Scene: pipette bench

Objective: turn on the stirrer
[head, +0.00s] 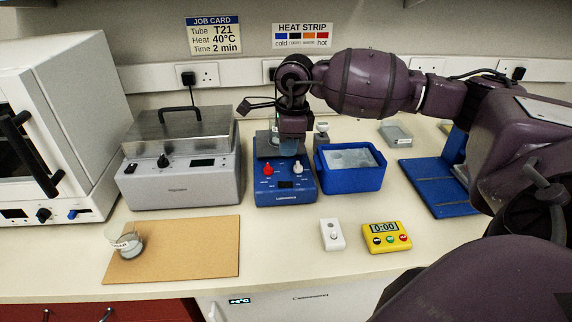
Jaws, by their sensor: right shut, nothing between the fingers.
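The stirrer (285,190) is a blue box with a red knob (268,169) and a white knob (297,167) on its sloping front panel. A clear beaker (268,143) stands on its top plate, partly hidden by my right gripper. My right gripper (291,149) points down over the back of the stirrer, beside the beaker and behind the knobs. It is shut and empty. Whether it touches the beaker or the stirrer cannot be told. My left gripper is not in view.
A grey lidded bath (178,181) stands left of the stirrer, and a blue ice tub (349,177) close on its right. A white device (332,234) and a yellow timer (387,237) lie in front. A cork mat (190,252) holds a small jar (130,245).

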